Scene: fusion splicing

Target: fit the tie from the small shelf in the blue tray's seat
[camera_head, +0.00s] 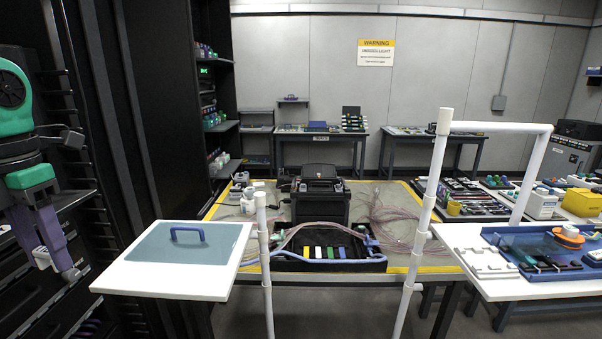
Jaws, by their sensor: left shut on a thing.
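My left gripper (56,265) hangs at the far left, beside the dark rack and left of the small white shelf (112,285). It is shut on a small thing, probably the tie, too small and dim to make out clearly. The small shelf holds a grey-teal plate with a blue arched handle (188,232); no separate tie shows there. The blue tray (502,238) lies on the white surface at the right, with an orange round piece (567,236) and dark pieces in it. I cannot pick out its seat. My right gripper is not in view.
A white pipe frame (424,215) stands before the middle table, between shelf and tray. On that table are a black machine (319,195), a dark tray (308,264) with coloured strips, and loose pinkish cables (388,215). The black rack (168,110) stands close at left.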

